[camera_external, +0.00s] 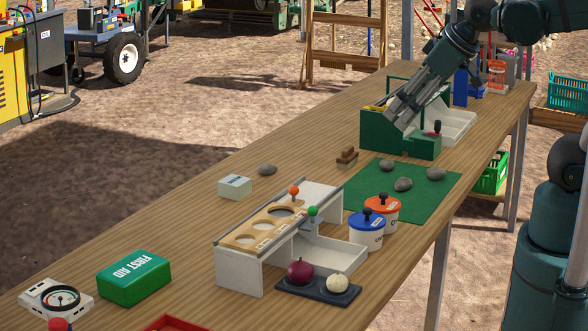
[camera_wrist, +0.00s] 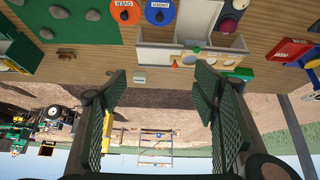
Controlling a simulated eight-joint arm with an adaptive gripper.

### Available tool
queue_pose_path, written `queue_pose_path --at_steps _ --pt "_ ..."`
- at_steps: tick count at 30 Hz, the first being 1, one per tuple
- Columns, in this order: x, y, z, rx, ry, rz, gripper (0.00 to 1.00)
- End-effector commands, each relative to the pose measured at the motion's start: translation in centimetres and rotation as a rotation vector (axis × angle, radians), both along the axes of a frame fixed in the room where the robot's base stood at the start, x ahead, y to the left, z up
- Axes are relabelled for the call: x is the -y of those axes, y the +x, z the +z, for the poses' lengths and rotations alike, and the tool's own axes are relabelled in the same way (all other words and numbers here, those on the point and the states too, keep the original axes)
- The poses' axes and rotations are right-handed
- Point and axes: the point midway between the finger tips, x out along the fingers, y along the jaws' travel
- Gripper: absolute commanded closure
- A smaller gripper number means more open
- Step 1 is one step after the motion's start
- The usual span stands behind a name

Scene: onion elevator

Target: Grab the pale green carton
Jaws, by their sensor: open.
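The pale green carton (camera_external: 234,187) is a small box on the wooden table, left of the green mat and behind the sizing stand in the external view. In the wrist view the carton (camera_wrist: 139,79) looks small and distant, between the two fingers and nearer the left one. My gripper (camera_external: 399,113) is at the far part of the table, by the dark green box, well apart from the carton. In the wrist view my gripper (camera_wrist: 160,84) has its fingers wide apart with nothing between them.
A sizing stand (camera_external: 240,265) with round holes and levers stands right of the carton. A grey stone (camera_external: 267,169) lies just behind it. A green first aid box (camera_external: 134,278) is nearer the front. Blue-lidded (camera_external: 366,232) and orange-lidded (camera_external: 383,207) tubs stand by the mat (camera_external: 415,203).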

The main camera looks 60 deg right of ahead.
Motion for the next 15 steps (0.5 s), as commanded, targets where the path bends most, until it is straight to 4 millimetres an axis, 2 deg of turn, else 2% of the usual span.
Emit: queue_pose_path --at_steps 8,15 --pt "0.5 3.1 1.5 -0.039 -0.072 0.074 0.40" --pt "1.1 6.6 2.6 -0.085 -0.149 0.158 0.40"
